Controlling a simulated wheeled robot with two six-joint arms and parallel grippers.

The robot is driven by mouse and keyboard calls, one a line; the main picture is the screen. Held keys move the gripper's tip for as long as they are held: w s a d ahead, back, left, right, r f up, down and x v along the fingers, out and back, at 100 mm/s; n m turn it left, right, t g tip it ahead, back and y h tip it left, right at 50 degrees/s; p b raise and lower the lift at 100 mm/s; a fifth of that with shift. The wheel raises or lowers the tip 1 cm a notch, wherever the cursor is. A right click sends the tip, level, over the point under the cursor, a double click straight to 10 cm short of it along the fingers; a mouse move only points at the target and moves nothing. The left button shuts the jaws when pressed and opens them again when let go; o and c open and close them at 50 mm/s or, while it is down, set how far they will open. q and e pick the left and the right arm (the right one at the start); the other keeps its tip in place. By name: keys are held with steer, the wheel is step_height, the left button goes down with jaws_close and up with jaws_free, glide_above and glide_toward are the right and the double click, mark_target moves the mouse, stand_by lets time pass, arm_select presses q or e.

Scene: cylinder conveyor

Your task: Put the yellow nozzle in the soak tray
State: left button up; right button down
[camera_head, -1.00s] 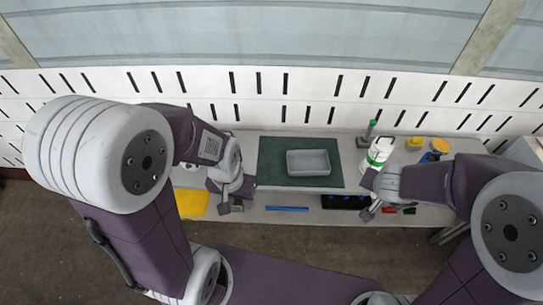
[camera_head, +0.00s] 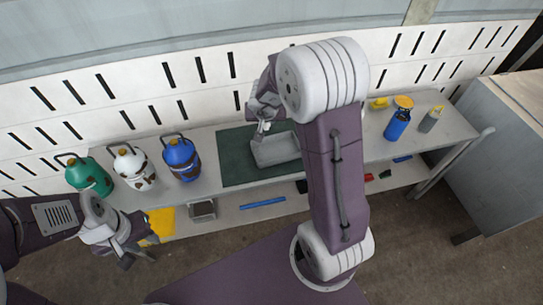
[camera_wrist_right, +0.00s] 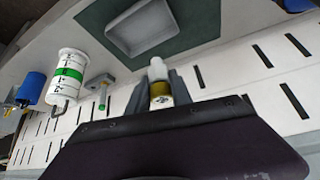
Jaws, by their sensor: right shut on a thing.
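The soak tray (camera_head: 278,151) is a grey rectangular tray on a dark green mat. It also shows in the right wrist view (camera_wrist_right: 143,28). My right gripper (camera_head: 262,127) is above the tray's left back part, and my right arm hides what lies to the right of it. In the right wrist view, this gripper is shut on the yellow nozzle (camera_wrist_right: 160,90), which has a white end pointing toward the tray. My left gripper (camera_head: 136,254) is open and empty at the lower left, in front of the bench.
Green (camera_head: 88,175), white (camera_head: 132,168) and blue (camera_head: 181,158) jugs stand on the bench's left. A white-and-green cylinder (camera_wrist_right: 68,75) shows in the wrist view. A yellow sheet (camera_head: 160,222) lies on the lower shelf.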

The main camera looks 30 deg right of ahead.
steer(key=d+f+m+g+h+b, duration=0.1)
steer(key=d+f+m+h+b, duration=0.2)
steer(key=d+f, duration=1.2)
steer(key=y+b, duration=0.1)
steer(key=b, duration=0.2)
glide_toward(278, 146)
steer(key=shift+w+d+r, duration=0.55)
steer(key=shift+w+d, duration=0.3)
steer(key=shift+w, duration=0.05)
step_height(278, 146, down, 4)
steer(key=b, duration=0.3)
steer(key=shift+s, duration=0.1)
steer(key=shift+f, duration=0.15)
steer(key=c, duration=1.1)
jaws_free()
steer(key=shift+c, duration=0.2)
